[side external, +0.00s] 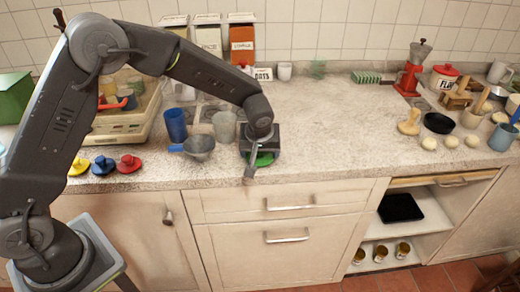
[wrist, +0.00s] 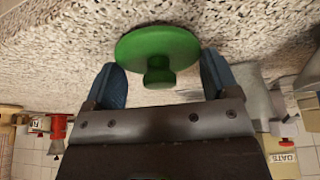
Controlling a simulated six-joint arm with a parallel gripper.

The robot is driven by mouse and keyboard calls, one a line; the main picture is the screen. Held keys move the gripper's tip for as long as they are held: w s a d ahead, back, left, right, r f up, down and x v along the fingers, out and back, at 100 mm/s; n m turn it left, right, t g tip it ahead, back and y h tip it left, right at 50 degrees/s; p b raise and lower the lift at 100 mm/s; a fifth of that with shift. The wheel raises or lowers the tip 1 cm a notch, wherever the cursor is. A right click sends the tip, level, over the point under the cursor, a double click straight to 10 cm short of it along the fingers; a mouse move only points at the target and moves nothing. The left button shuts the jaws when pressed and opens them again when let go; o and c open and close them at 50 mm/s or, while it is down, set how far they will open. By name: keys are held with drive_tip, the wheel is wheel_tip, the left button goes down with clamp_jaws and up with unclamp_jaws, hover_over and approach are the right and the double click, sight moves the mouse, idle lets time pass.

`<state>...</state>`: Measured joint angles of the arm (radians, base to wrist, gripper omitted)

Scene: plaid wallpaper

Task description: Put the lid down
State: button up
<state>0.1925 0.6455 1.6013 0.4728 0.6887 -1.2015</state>
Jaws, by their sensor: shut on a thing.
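The green lid (side external: 264,160) is at the front edge of the counter, under my gripper (side external: 256,165). In the wrist view the lid (wrist: 155,45) shows as a round disc with a knob, and the blue fingers of my gripper (wrist: 160,78) stand on either side of it. My gripper is shut on the lid. The wrist hides part of the lid in the side view, and I cannot tell whether its underside touches the counter (side external: 330,135).
Yellow (side external: 78,166), blue (side external: 103,165) and red lids (side external: 129,163) lie at the front left. A grey funnel (side external: 199,149), a blue cup (side external: 176,124) and a clear cup (side external: 224,127) stand just left of my gripper.

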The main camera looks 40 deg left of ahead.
drive_tip(key=shift+f, duration=0.15)
drive_tip(key=o, duration=0.8)
drive_tip(key=v, duration=1.2)
